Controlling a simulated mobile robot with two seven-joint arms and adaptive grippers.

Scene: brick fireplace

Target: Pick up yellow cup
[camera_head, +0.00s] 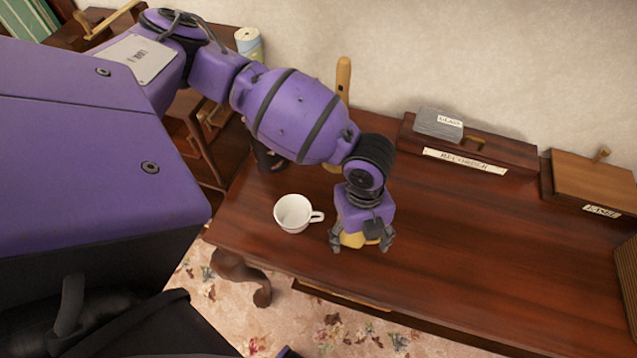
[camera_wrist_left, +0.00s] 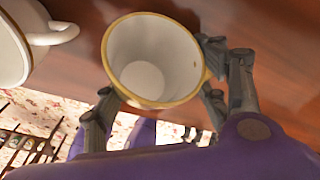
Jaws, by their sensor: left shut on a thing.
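The yellow cup (camera_wrist_left: 152,62) shows in the left wrist view with a yellow rim and a pale inside, its mouth facing the camera. My left gripper (camera_wrist_left: 155,100) is shut on it, with grey fingers on both sides of the cup. In the head view, the left gripper (camera_head: 362,236) is over the table near its front edge, and only small parts of the yellow cup (camera_head: 352,240) show beneath it. I cannot tell whether the cup touches the table. My right gripper is not in view.
A white cup (camera_head: 292,214) stands just left of the gripper, its handle towards it; it also shows in the left wrist view (camera_wrist_left: 14,55). Wooden boxes (camera_head: 470,150) with labels line the back of the wooden table (camera_head: 450,250). The table's middle right is clear.

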